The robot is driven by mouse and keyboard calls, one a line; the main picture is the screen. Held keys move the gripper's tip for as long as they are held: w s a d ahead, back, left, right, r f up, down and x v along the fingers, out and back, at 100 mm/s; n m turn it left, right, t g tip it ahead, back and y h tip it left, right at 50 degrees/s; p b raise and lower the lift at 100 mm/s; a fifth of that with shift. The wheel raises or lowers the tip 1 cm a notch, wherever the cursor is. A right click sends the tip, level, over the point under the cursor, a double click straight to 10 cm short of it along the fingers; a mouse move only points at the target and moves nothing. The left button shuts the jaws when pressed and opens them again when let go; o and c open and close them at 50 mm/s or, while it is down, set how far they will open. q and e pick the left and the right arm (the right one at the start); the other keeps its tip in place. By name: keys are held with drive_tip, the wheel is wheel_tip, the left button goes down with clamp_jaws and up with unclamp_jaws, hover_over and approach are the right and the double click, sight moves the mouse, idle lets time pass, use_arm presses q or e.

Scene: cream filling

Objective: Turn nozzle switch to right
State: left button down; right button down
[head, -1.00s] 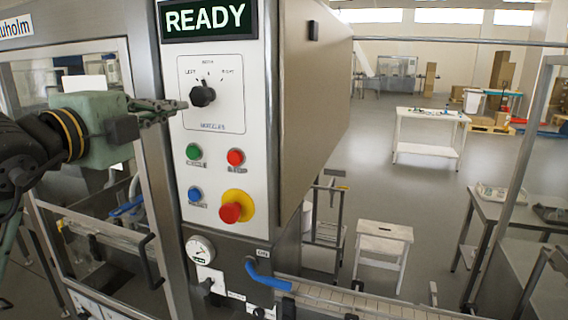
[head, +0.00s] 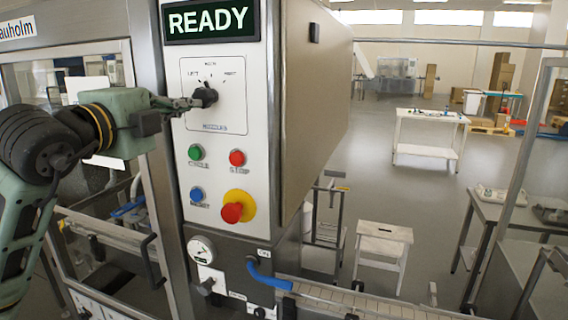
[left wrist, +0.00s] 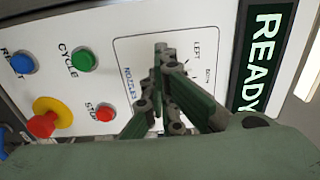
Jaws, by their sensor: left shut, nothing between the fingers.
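The black nozzle switch (head: 205,96) sits on the white control panel (head: 215,130), inside a printed frame marked LEFT and RIGHT, with NOZZLES below. My left gripper (head: 187,103) is shut and empty, its fingertips at the left side of the knob in the head view. Whether they touch it I cannot tell. In the left wrist view, the shut fingertips (left wrist: 158,68) lie over the nozzle frame and cover most of the knob. The direction the knob points is unclear. My right gripper is not in view.
Below the switch are a green button (head: 195,152), a red button (head: 237,157), a blue button (head: 196,194) and a red mushroom stop (head: 233,211) on yellow. A lit READY display (head: 210,19) is above. A blue-handled valve (head: 268,277) sits below.

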use_arm(q)
drive_tip(key=shift+s+d+r, duration=0.15)
drive_tip(key=shift+d, duration=0.35)
idle(0.7)
drive_tip(key=shift+r+b, duration=0.95)
drive_tip(key=shift+b, duration=0.3)
drive_tip(key=shift+r, duration=0.15)
drive_tip(key=shift+a+r, duration=0.2)
drive_tip(key=shift+r, duration=0.05)
drive_tip(key=b+v, duration=0.2)
drive_tip(key=v, duration=0.3)
drive_tip(key=shift+s+a+f+b, duration=0.1)
drive_tip(key=shift+s+a+b, duration=0.05)
drive_tip(key=shift+b, duration=0.15)
